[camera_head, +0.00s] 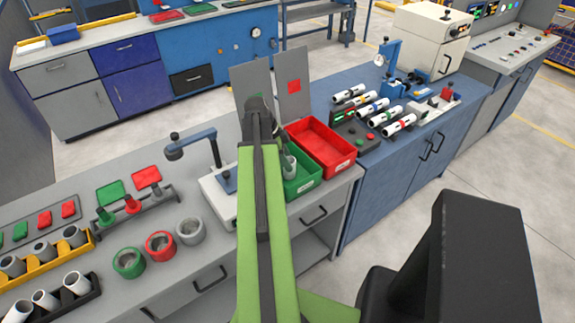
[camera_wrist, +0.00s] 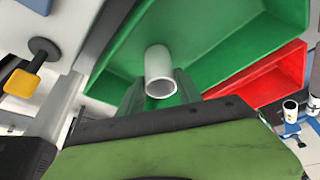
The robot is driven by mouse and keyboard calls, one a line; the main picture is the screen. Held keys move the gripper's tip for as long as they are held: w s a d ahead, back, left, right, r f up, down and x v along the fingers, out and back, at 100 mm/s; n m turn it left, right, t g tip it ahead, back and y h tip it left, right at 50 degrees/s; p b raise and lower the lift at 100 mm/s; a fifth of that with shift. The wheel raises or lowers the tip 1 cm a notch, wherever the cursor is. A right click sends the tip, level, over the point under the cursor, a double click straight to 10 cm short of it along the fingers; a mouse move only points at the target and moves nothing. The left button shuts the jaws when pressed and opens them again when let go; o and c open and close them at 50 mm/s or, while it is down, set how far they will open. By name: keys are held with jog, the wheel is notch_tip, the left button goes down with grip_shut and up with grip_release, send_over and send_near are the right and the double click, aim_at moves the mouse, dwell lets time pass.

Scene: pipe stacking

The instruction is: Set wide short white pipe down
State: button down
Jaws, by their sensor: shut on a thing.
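A short white pipe (camera_wrist: 159,68) is between the fingers of my gripper (camera_wrist: 160,88), which is shut on it. The pipe's open end faces the wrist camera. The green bin (camera_wrist: 215,50) lies behind the pipe in the wrist view. In the head view, the pipe (camera_head: 291,166) shows beside my green arm, over the green bin (camera_head: 305,185). I cannot tell whether the pipe touches the bin floor. In the head view my arm hides most of my gripper (camera_head: 286,152) and the left part of the bin.
A red bin (camera_head: 322,145) stands right beside the green bin. Two upright grey panels (camera_head: 293,86) stand behind them. A blue-armed stand (camera_head: 215,160) is to the left. Several white pipes sit in a black rack (camera_head: 60,305). A rack of pipes (camera_head: 375,112) stands farther right.

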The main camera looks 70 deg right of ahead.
jog(key=shift+f, duration=0.35)
jog(key=c, duration=0.8)
grip_release()
jog(key=shift+r, duration=0.1)
jog(key=p+v, duration=1.1)
jog(key=v, duration=0.1)
jog(key=shift+r+p, duration=0.15)
jog(key=shift+p, duration=0.2)
